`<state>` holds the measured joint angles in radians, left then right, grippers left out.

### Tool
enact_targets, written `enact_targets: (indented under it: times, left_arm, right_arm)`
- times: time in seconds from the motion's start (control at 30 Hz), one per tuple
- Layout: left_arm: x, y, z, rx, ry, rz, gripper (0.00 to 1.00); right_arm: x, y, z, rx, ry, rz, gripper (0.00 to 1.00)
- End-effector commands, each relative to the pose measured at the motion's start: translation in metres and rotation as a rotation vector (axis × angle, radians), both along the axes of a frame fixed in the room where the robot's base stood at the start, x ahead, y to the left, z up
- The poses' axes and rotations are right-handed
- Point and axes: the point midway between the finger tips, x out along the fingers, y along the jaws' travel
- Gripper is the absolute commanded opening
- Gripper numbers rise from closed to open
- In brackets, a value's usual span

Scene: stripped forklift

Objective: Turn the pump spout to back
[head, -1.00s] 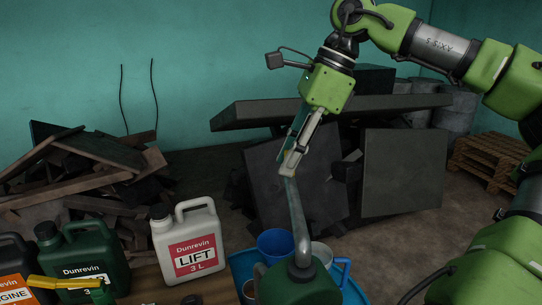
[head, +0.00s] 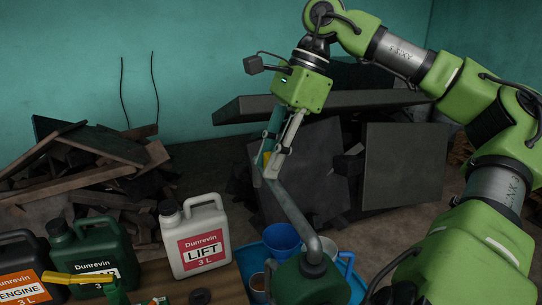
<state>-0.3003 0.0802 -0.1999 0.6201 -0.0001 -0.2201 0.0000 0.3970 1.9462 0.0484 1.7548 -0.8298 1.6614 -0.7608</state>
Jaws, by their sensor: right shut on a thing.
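The pump spout (head: 293,212) is a bent grey tube rising from the dark green pump body (head: 316,280) at the bottom centre of the head view. It leans up and left, toward the wall side. My right gripper (head: 272,170) comes down from above and is shut on the spout's upper free end. Its fingers hide part of that end. My left gripper does not show.
A blue tray (head: 252,258) holds a blue cup (head: 282,240) and a pale cup near the pump. A white LIFT jug (head: 196,238), a green jug (head: 84,250) and an orange-labelled jug (head: 22,275) stand left. Behind are dark panels (head: 405,170) and scrap wood (head: 90,160).

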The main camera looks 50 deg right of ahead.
Motion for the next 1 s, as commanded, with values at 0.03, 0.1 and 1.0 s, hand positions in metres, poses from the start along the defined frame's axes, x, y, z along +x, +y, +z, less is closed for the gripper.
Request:
enact_targets:
  times: [0.03,0.1,1.0]
  left_arm:
    - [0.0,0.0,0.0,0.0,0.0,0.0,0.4]
    - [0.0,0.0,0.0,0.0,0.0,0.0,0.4]
    - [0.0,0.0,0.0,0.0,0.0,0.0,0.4]
  right_arm:
    - [0.001,0.001,0.0,0.003,-0.005,0.003,0.0]
    - [0.001,0.001,0.0,0.003,-0.005,0.003,0.37]
    - [-0.016,-0.029,0.084,-0.001,-0.001,-0.002,0.41]
